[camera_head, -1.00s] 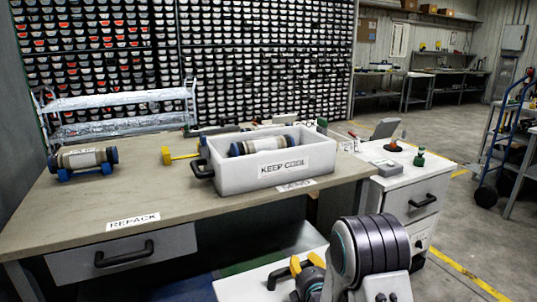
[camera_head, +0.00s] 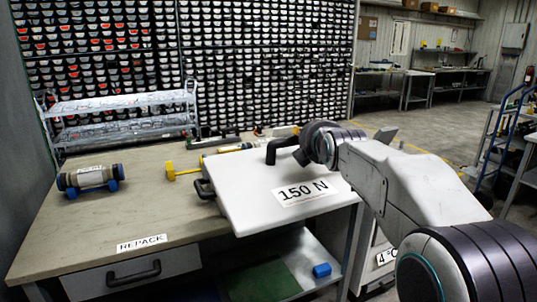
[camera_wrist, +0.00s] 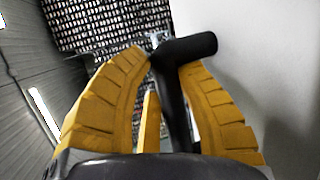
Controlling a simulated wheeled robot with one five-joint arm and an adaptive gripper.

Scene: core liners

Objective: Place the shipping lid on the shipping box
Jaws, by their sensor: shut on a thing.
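The shipping lid (camera_head: 245,190) is a white slab labelled "150 N" with a black handle (camera_head: 285,147). It is over the shipping box, near the right of the table, and hides nearly all of it. Only the box's black side handle (camera_head: 204,188) shows clearly, past the lid's left edge. I cannot tell whether the lid touches the rim. In the wrist view, my gripper (camera_wrist: 163,65) has its yellow fingers shut around the lid's black handle (camera_wrist: 185,50). The white lid surface (camera_wrist: 270,70) fills the right side there.
A capped core liner (camera_head: 91,178) lies on blue supports at the table's left. A yellow tool (camera_head: 183,172) lies left of the lid. A metal rack (camera_head: 120,107) stands behind. The table front (camera_head: 100,220) by the REPACK label is mostly clear.

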